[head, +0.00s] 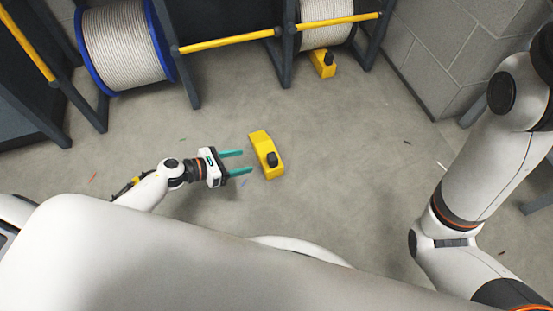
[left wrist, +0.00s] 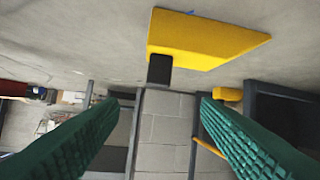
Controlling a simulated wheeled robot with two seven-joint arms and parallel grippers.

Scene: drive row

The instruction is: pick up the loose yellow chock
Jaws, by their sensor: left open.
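The loose yellow chock (head: 265,154) lies on the concrete floor in the middle of the head view, with a black knob on it. It also shows in the left wrist view (left wrist: 205,40), large and near the top, its black knob (left wrist: 160,69) pointing down in the picture. My left gripper (head: 240,162) is open and empty, its teal fingers just left of the chock and pointing at it, with a small gap. In the left wrist view the fingers (left wrist: 148,140) stand wide apart below the chock. My right gripper is not visible.
A second yellow chock (head: 322,63) sits under the right cable reel (head: 325,10). A blue-rimmed reel (head: 122,45) stands at the upper left in a dark frame with yellow bars. A block wall (head: 440,50) is at the right. Floor around the loose chock is clear apart from small scraps.

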